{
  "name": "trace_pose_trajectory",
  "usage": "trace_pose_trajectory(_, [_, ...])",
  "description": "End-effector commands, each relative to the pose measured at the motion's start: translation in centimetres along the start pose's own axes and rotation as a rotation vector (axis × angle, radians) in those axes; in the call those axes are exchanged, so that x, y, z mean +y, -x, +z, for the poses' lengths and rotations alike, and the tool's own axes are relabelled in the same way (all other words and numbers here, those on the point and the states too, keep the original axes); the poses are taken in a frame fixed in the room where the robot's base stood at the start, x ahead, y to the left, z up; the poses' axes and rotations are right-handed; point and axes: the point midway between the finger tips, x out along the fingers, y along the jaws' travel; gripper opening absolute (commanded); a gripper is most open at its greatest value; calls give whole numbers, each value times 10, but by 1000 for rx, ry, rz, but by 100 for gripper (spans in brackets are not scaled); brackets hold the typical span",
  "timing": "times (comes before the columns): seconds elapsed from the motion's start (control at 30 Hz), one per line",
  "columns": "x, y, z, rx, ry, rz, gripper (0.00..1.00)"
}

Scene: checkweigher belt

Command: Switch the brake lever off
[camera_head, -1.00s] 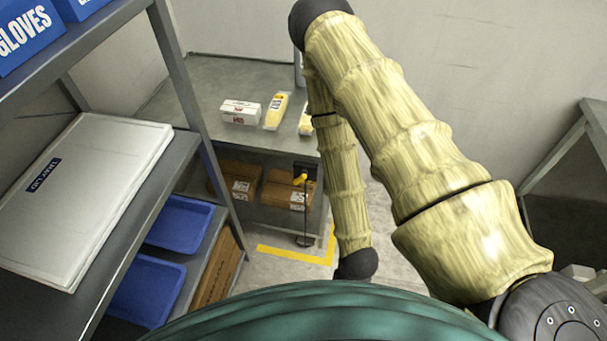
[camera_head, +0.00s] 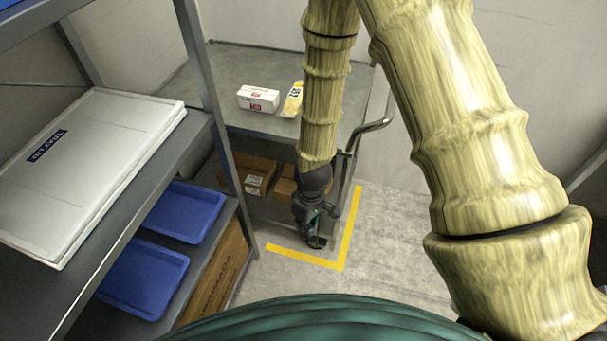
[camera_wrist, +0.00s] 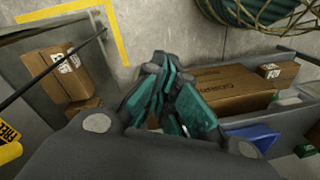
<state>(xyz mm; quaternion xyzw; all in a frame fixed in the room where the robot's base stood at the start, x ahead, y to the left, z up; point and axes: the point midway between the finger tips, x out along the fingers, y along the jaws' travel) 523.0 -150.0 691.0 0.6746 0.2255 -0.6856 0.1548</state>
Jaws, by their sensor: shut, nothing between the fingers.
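In the wrist view a yellow piece with black lettering like "FREE" (camera_wrist: 9,152) shows at the lower left edge, cut off. A thin black rod (camera_wrist: 60,70) runs up from there toward the floor. My gripper (camera_head: 316,240) hangs low by the near right corner of the grey cart (camera_head: 285,125). In the wrist view my gripper (camera_wrist: 172,95) has its teal fingers shut and empty, to the right of the yellow piece and apart from it. The lever's position cannot be told.
A bent metal handle (camera_head: 375,125) rises close to my wrist. Cardboard boxes (camera_head: 257,175) sit on the cart's lower shelf. A rack with blue trays (camera_head: 185,212) and a white case (camera_head: 90,165) stands left. Yellow tape (camera_head: 345,235) marks the floor; floor at right is clear.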

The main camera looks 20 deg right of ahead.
Motion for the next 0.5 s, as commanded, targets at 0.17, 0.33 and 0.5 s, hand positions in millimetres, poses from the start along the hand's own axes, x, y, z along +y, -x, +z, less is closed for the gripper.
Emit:
trace_pose_trajectory(0.17, [20,34,-59,-22,186,45,0])
trace_pose_trajectory(0.33, [36,85,-103,-66,349,109,0])
trace_pose_trajectory(0.5, [48,140,-133,-122,477,183,0])
